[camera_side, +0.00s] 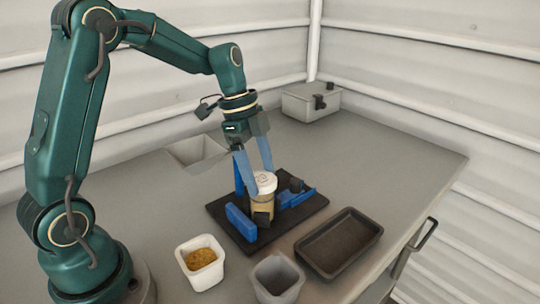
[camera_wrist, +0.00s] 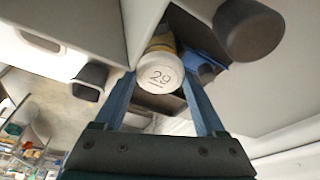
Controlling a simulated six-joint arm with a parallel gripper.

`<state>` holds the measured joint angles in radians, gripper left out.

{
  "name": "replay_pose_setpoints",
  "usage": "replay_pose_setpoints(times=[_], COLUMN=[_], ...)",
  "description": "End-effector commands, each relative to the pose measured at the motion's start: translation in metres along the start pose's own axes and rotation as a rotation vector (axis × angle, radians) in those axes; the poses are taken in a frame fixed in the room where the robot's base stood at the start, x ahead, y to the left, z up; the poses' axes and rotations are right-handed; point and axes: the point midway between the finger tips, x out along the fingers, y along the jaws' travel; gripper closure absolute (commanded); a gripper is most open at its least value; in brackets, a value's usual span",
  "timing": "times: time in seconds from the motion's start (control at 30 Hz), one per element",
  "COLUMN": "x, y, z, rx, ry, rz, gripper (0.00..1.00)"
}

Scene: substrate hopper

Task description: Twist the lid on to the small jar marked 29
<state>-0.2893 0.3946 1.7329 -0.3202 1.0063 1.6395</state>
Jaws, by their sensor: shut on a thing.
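The small jar (camera_side: 265,208) stands upright in the blue clamp fixture (camera_side: 240,222) on a dark base plate (camera_side: 218,208). The jar body looks tan in the side view. A white lid (camera_side: 264,181) sits on top of it; in the wrist view the lid (camera_wrist: 160,76) faces the camera and bears an underlined 29. My gripper (camera_side: 259,180) points down with its blue fingers on either side of the lid, shut on it. Whether the lid is seated on the thread cannot be told.
A white tub with yellow-brown grains (camera_side: 202,262) and an empty grey cup (camera_side: 277,279) stand in front. A dark shallow tray (camera_side: 340,243) lies to the right. A grey box (camera_side: 311,102) stands at the back. A square opening (camera_side: 196,151) is behind the fixture. The right tabletop is clear.

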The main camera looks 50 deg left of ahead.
Motion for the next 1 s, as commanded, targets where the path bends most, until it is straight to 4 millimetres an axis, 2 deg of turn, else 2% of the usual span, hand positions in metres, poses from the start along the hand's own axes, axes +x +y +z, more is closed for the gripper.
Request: replay_pose_setpoints(times=[0.33, 0.37, 0.4, 0.43, 0.73, 1.0], x=[0.002, 0.002, 0.002, 0.002, -0.003, -0.037], y=[0.000, 0.000, 0.000, 0.000, -0.001, -0.001], z=[0.001, 0.001, 0.001, 0.001, 0.001, 0.001], rx=[0.000, 0.000, 0.000, 0.000, 0.000, -0.001], ry=[0.000, 0.000, 0.000, 0.000, 0.001, 0.000], rz=[0.001, 0.001, 0.001, 0.000, -0.002, -0.004], gripper=[0.79, 0.24, 0.08, 0.00, 0.00, 0.00])
